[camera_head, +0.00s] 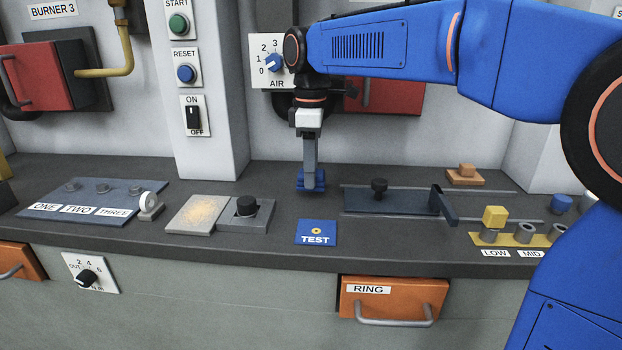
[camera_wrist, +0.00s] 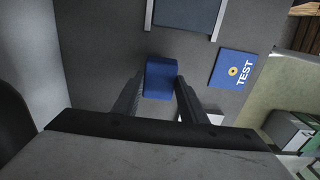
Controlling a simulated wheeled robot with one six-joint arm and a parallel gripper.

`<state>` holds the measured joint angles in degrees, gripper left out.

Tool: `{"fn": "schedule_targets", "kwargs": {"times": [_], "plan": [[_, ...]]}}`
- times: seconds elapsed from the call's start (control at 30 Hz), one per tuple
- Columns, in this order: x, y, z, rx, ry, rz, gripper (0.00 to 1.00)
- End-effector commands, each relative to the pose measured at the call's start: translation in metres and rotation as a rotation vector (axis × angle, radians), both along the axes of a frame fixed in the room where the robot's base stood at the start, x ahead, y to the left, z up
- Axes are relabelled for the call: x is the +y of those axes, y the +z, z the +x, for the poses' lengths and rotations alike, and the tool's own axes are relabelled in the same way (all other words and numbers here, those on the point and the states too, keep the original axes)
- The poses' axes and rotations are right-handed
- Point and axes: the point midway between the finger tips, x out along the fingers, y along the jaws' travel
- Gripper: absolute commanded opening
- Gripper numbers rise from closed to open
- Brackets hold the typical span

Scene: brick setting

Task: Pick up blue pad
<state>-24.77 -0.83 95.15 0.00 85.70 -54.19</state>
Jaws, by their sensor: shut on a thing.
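The blue pad (camera_head: 301,184) is a small blue block at the back of the dark counter, left of the sliding tray. In the wrist view the blue pad (camera_wrist: 161,72) sits between the two dark fingers. My gripper (camera_head: 311,176) points straight down and is shut on it; the fingertips (camera_wrist: 160,88) touch its sides. The fingers cover part of the pad in the head view. I cannot tell whether it rests on the counter or hangs just above it.
A blue TEST plate (camera_head: 316,232) lies in front of the pad. The wall with the AIR dial (camera_head: 273,62) stands close behind.

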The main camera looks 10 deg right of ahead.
Motion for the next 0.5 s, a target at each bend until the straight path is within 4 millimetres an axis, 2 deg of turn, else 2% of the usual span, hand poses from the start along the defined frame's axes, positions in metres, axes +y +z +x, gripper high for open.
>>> {"fn": "schedule_targets", "kwargs": {"times": [0.3, 0.5], "plan": [[0.001, 0.076, 0.001, -0.003, 0.0, 0.001, 0.16], [0.0, 0.12, 0.001, -0.002, 0.0, 0.002, 0.16]]}}
